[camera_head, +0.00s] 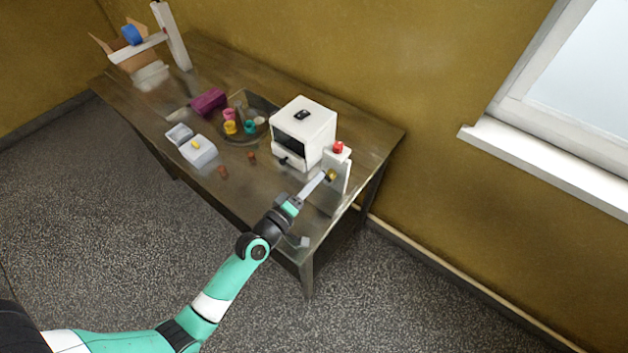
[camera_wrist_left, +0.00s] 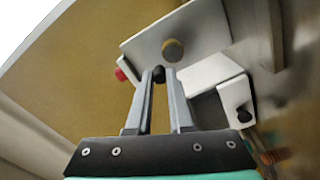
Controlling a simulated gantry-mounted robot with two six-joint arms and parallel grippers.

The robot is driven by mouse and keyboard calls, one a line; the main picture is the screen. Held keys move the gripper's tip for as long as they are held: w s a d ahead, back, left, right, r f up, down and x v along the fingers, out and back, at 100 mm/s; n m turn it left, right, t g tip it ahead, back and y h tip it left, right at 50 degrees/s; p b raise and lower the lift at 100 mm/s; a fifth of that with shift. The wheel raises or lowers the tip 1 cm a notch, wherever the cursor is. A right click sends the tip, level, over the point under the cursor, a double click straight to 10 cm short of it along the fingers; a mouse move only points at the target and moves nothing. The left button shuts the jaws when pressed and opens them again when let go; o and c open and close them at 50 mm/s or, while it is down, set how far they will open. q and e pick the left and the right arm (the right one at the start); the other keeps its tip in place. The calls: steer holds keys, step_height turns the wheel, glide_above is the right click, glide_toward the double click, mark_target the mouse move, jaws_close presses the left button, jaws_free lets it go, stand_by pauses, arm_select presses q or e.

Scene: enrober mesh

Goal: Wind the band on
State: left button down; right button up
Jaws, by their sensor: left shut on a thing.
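The white machine (camera_head: 303,130) stands at the right end of the table, with a dark opening in its front. Beside it is an upright pale plate (camera_head: 342,172) with a brass hub (camera_head: 331,175); the hub also shows in the left wrist view (camera_wrist_left: 173,50). My left gripper (camera_head: 322,178) is at the plate. In the left wrist view its fingertips (camera_wrist_left: 160,76) are shut on a small dark knob (camera_wrist_left: 158,72) just beside the hub. How the knob joins the hub is hidden. I cannot make out the band itself. My right gripper is out of view.
A red button (camera_head: 338,147) sits atop the plate. Left of the machine are a dark tray (camera_head: 262,104) with coloured cups, a purple block (camera_head: 208,101) and a pale box (camera_head: 198,151). A cardboard box (camera_head: 128,57) and white stand (camera_head: 172,38) are at the far end.

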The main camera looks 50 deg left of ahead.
arm_select(q)
steer(key=c, duration=0.8)
jaws_free()
steer(key=b+v, duration=0.2)
steer(key=v, duration=0.9)
steer(key=shift+s, duration=0.3)
steer(key=shift+d, duration=0.15)
